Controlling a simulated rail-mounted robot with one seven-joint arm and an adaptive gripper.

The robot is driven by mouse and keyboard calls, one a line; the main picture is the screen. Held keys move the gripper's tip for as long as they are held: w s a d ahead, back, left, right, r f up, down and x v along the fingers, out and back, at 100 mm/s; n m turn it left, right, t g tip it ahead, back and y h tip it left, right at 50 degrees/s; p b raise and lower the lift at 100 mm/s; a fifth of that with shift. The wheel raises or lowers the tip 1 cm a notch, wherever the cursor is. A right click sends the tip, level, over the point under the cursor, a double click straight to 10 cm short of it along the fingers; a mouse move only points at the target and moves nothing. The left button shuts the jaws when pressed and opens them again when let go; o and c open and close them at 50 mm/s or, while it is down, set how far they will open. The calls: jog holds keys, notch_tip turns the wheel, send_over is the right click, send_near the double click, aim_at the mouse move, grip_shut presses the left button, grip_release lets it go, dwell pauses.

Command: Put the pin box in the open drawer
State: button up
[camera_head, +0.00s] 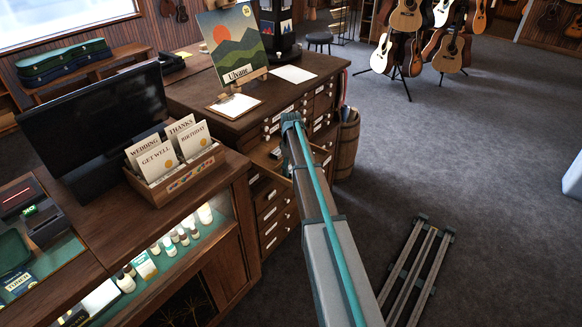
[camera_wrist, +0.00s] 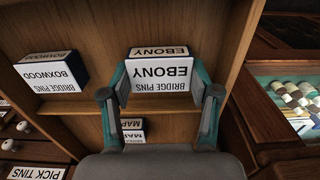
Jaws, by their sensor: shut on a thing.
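The pin box, with a white face marked EBONY and BRIDGE PINS (camera_wrist: 160,75), is between the two fingertips of my gripper (camera_wrist: 160,88) in the wrist view. The gripper is shut on it. Brown wood lies behind the box; I cannot tell whether the box touches it. In the head view an open drawer (camera_head: 264,155) sticks out from the cabinet, with a small dark thing inside. My arm passes in front of part of this drawer. My gripper and the pin box cannot be made out clearly there.
In the wrist view a BOXWOOD pin box (camera_wrist: 52,74) is to the left and a partly hidden MAP-lettered box (camera_wrist: 132,128) is below. The cabinet (camera_head: 272,215) has several drawers. A card rack (camera_head: 180,175) stands on the glass-fronted counter. A wooden barrel (camera_head: 347,145) is beside the cabinet.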

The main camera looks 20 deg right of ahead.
jog(key=shift+f, duration=0.2)
jog(key=o, duration=1)
jog(key=shift+r, duration=0.1)
notch_tip(320, 180, up, 12)
jog(key=b, duration=0.4)
jog(key=shift+r, duration=0.15)
